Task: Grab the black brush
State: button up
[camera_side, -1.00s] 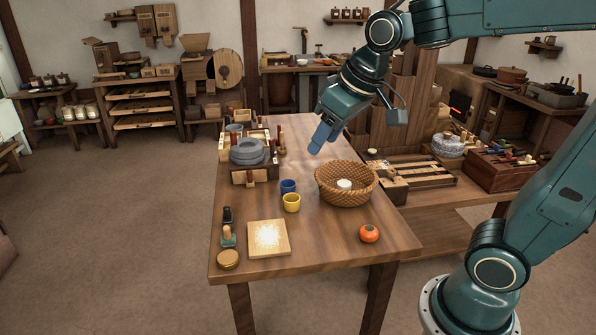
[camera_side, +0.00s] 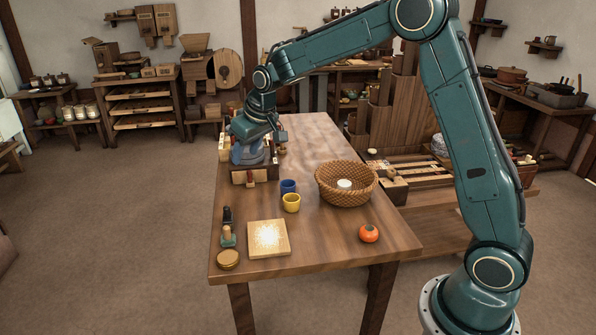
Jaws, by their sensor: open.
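A small upright black object (camera_side: 227,215), which looks like the black brush, stands near the left edge of the wooden table (camera_side: 315,240). Its details are too small to make out. My gripper (camera_side: 246,155) is at the far left of the table, over the grey stone quern (camera_side: 262,160) and hiding most of it. I cannot tell whether it touches the quern. The gripper is open, well behind the black object and apart from it. I see nothing held in it.
A green-based piece with a wooden knob (camera_side: 228,237), a round brass tin (camera_side: 228,259) and a pale square board (camera_side: 269,239) are near the black object. Blue (camera_side: 288,187) and yellow (camera_side: 291,203) cups, a wicker basket (camera_side: 345,197) and an orange fruit (camera_side: 369,233) stand further right.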

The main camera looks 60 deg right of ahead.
send_near(227, 207)
jog(key=v, duration=0.3)
jog(key=shift+w+a+r, duration=0.1)
jog(key=shift+r, duration=0.05)
jog(key=shift+x, duration=4.25)
jog(key=shift+x, duration=2.6)
grip_shut()
